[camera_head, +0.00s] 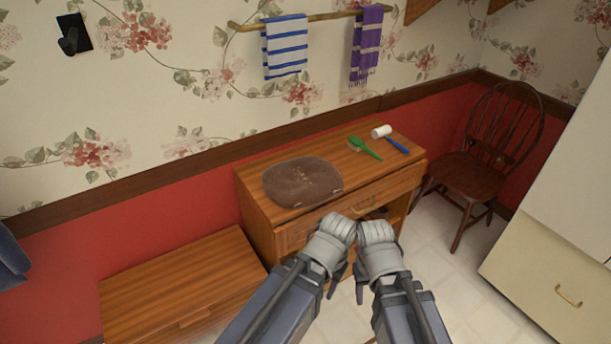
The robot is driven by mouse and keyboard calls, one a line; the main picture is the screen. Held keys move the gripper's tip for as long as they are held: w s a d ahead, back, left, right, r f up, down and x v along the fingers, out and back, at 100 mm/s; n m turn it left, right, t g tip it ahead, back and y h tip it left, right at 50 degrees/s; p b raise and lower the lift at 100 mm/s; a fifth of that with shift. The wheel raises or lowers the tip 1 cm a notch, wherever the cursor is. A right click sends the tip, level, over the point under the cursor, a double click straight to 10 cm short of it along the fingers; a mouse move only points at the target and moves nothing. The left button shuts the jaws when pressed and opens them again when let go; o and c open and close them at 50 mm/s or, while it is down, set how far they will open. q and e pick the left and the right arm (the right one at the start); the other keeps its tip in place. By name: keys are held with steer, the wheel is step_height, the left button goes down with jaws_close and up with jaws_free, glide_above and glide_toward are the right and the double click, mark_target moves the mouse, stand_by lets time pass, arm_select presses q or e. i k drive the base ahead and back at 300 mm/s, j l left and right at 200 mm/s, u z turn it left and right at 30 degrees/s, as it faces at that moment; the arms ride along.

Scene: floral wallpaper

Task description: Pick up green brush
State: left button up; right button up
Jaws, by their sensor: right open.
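The green brush (368,150) lies flat near the back right of the wooden cabinet top (350,178). Its pale bristles are at its left end. Both my grippers are in front of the cabinet, close together and well apart from the brush. My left gripper (336,279) is mostly hidden by its wrist, and its jaws cannot be made out. My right gripper (361,283) is beside it, open and clear of the brush; its fingers show only in part.
A blue-handled tool with a white head (382,131) lies just right of the brush. A wooden chair (478,165) stands at right; a low wooden bench (180,287) is at left.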

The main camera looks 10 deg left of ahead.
mark_target(357, 144)
steer(key=i+l+u, duration=0.1)
steer(key=i+l, duration=0.2)
steer(key=i+l+u, duration=0.15)
steer(key=i+l, duration=0.15)
steer(key=i+l+u, duration=0.1)
steer(key=i+l, duration=0.15)
steer(key=i+l+u, duration=0.1)
steer(key=i+l, duration=0.15)
steer(key=l, duration=0.2)
steer(key=i+l+u, duration=0.15)
steer(key=l, duration=0.25)
steer(key=i+l+u, duration=0.1)
steer(key=i+l, duration=0.2)
steer(key=i+l+u, duration=0.1)
steer(key=l, duration=0.4)
steer(key=i+l+u, duration=0.15)
steer(key=i+l, duration=0.15)
steer(key=l, duration=0.15)
